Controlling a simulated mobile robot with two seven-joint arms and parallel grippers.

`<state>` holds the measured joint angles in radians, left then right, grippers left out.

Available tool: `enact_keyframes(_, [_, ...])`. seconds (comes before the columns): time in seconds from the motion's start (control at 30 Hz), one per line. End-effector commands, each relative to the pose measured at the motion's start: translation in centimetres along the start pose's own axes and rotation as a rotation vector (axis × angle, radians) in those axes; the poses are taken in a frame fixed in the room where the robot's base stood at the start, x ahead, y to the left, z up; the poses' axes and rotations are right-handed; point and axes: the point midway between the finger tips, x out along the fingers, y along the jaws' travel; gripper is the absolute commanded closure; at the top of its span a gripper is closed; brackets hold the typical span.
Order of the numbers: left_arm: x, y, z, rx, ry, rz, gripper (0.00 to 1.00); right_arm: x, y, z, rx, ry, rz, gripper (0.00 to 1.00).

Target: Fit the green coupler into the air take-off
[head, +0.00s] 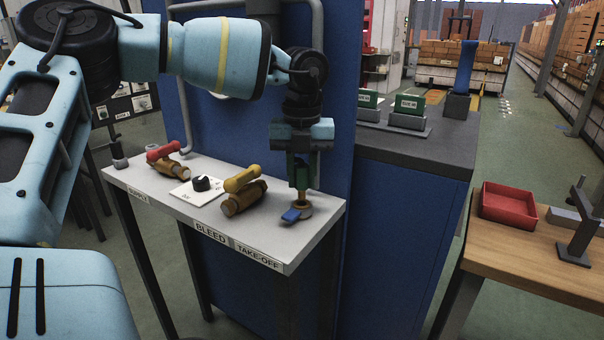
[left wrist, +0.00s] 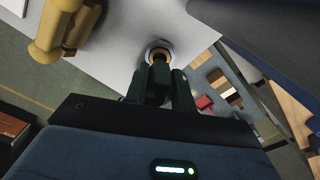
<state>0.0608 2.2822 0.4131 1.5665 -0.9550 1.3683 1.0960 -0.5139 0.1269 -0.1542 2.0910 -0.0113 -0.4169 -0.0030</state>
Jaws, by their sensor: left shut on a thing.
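My left gripper (head: 301,184) points straight down over the right end of the white shelf. It is shut on the green coupler (head: 302,175), which is mostly hidden between the fingers. The coupler also shows in the left wrist view (left wrist: 158,78). The air take-off (head: 304,208) is a brass-coloured fitting with a blue lever (head: 292,215), directly below. In the left wrist view its ring (left wrist: 158,50) lies right at the coupler's end. The coupler's tip looks at or just above its mouth; I cannot tell whether it is inside. My right gripper is not in view.
The white shelf (head: 265,240) also carries a yellow-handled valve (head: 243,192), a black knob on a plate (head: 201,184) and a red-handled valve (head: 165,152). A blue panel (head: 340,130) stands close behind. A red tray (head: 508,203) sits on the wooden bench at right.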

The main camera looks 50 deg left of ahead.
Motion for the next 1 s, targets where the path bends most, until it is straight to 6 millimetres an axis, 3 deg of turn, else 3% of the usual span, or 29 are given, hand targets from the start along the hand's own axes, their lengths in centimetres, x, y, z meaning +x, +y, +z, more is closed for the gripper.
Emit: enact_keyframes(1.0, [2.0, 0.0, 0.0, 0.000, -0.001, 0.000, 0.98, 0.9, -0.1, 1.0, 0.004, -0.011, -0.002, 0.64])
